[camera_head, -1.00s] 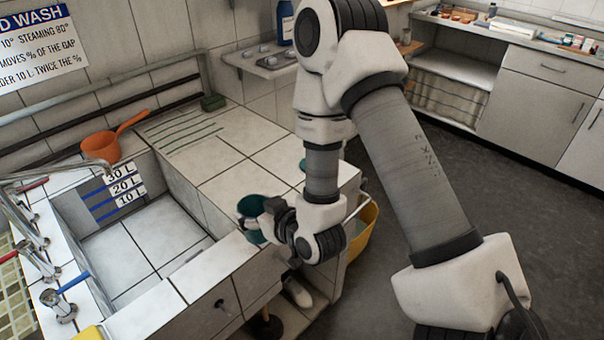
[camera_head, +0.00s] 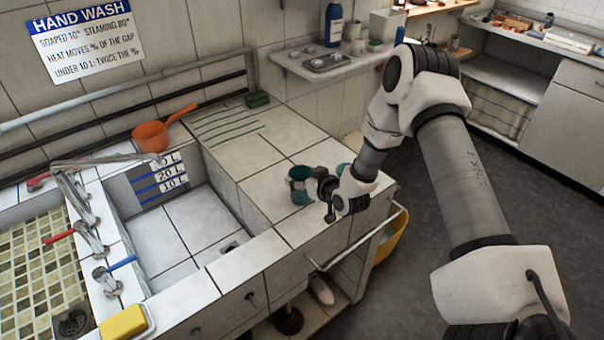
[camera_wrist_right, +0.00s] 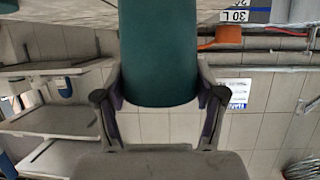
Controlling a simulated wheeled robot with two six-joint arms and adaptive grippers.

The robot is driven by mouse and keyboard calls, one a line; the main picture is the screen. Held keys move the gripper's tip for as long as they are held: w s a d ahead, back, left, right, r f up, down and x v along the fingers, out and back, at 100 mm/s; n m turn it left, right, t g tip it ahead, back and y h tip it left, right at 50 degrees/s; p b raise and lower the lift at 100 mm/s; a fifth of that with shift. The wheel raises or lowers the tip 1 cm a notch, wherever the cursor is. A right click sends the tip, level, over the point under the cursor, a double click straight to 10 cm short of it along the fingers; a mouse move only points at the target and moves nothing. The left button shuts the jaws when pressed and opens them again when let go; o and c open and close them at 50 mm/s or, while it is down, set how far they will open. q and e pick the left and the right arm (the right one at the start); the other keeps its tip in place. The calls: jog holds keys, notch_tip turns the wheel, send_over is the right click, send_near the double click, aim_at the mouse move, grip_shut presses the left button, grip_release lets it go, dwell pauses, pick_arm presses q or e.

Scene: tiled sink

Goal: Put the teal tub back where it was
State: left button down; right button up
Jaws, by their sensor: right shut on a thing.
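The teal tub (camera_head: 298,190) is a small round cup-like tub, seen in the head view over the front right part of the tiled counter. My right gripper (camera_head: 314,188) is shut on its right side. In the right wrist view, the tub's teal wall (camera_wrist_right: 158,50) stands between the two fingers of my right gripper (camera_wrist_right: 158,98) and fills the top middle. I cannot tell whether its base touches the tiles. My left gripper is not in view.
The sink basin (camera_head: 165,235) is left of the tub. A yellow bucket (camera_head: 388,243) hangs beyond the counter's right end.

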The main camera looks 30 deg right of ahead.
jog(key=shift+f, duration=0.25)
jog(key=o, duration=1.8)
jog(key=shift+c, duration=0.2)
jog(key=shift+r, duration=0.4)
jog(key=v, duration=1.2)
jog(key=s+a+f+g+y, duration=0.1)
jog(key=s+a+f+g, duration=0.6)
jog(key=s+a+f, duration=0.45)
jog(key=s+a+f+g, duration=0.1)
jog(key=s+f+g, duration=0.2)
jog(key=s, duration=0.4)
jog(key=s+a+f+g+h, duration=0.1)
jog(key=s+f+g, duration=0.2)
jog(key=s+f, duration=0.3)
jog(key=shift+s+a+m+g, duration=0.3)
jog(key=shift+s+a+m, duration=0.1)
jog(key=shift+s, duration=0.55)
